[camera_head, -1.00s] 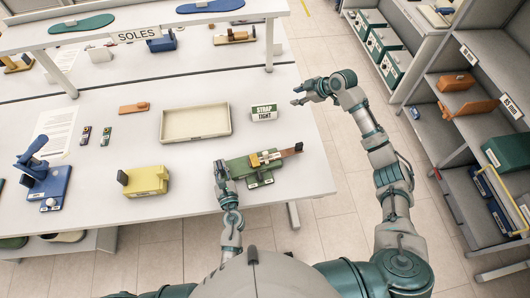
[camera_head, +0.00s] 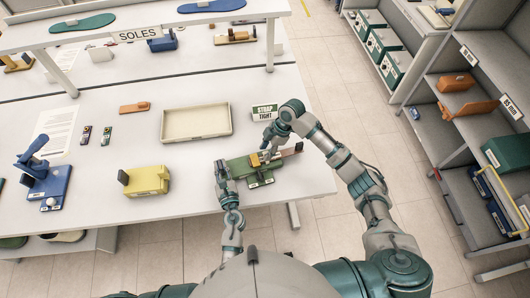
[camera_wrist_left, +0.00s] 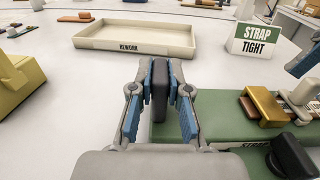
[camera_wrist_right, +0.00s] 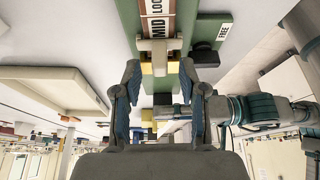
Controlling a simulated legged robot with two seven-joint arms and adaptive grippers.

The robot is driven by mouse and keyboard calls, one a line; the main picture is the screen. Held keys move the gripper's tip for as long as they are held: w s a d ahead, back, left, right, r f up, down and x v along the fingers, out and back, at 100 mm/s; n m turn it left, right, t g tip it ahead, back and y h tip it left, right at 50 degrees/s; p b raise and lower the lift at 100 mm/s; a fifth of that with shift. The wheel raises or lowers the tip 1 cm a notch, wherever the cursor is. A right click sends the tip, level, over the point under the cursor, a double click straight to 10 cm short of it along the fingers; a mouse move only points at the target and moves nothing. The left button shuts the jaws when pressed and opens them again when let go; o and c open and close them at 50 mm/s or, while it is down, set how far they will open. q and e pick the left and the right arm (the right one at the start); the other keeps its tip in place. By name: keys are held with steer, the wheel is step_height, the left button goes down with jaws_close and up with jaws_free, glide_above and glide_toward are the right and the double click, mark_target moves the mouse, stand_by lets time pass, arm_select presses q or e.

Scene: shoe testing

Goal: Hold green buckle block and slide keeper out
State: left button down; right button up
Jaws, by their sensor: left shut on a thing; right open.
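The green buckle block (camera_head: 240,164) lies near the table's front right edge. My left gripper (camera_wrist_left: 160,88) is shut on the dark upright post at the block's left end. A brass-coloured piece (camera_wrist_left: 265,104) and a pale keeper (camera_wrist_left: 300,94) sit on top of the block. In the right wrist view the keeper (camera_wrist_right: 153,50) crosses the block, just beyond my open right gripper (camera_wrist_right: 163,98); its fingers are spread and hold nothing. In the head view the right gripper (camera_head: 269,142) is over the block and partly hides the keeper.
The REWORK tray (camera_wrist_left: 135,45) and the STRAP TIGHT sign (camera_head: 264,112) stand behind the block. A dark knob (camera_wrist_left: 290,158) is in front of it. A yellow block (camera_head: 147,180) and a blue fixture (camera_head: 42,185) are to the left. The table between tray and block is clear.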

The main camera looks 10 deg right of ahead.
arm_select(q)
steer(key=shift+f, duration=0.1)
arm_select(e)
steer(key=shift+x, duration=0.95)
jaws_close()
steer(key=shift+d, duration=0.1)
steer(key=shift+w+d, duration=0.2)
steer(key=shift+d, duration=0.95)
jaws_free()
steer(key=v, duration=1.2)
